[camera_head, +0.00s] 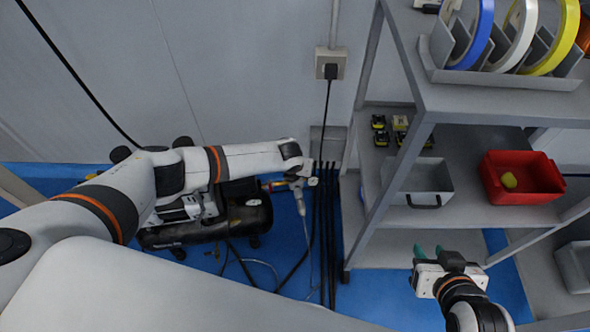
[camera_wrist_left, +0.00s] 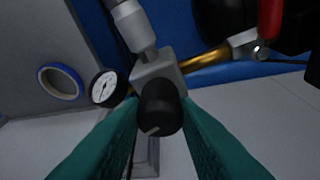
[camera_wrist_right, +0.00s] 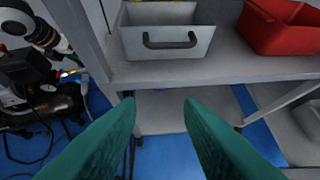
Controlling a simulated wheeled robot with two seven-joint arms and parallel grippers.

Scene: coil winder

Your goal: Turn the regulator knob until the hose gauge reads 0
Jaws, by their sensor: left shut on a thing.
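The black regulator knob (camera_wrist_left: 160,107), with a pale mark line on its face, sits between the teal fingers of my left gripper (camera_wrist_left: 158,122), which is shut on it. The round hose gauge (camera_wrist_left: 104,88), white-faced with a black rim, is just left of the knob; its needle is too small to read. In the head view, my left gripper (camera_head: 296,178) is at the right end of the compressor, and the gauge appears as a small pale disc (camera_head: 313,181). My right gripper (camera_head: 429,253) is open and empty in front of the shelf; its spread fingers show in the right wrist view (camera_wrist_right: 160,108).
A grey shelf (camera_head: 480,215) holds a grey bin (camera_head: 425,182), a red bin (camera_head: 520,178) and tape rolls (camera_head: 515,38). Open floor (camera_head: 385,300) lies left of my right gripper.

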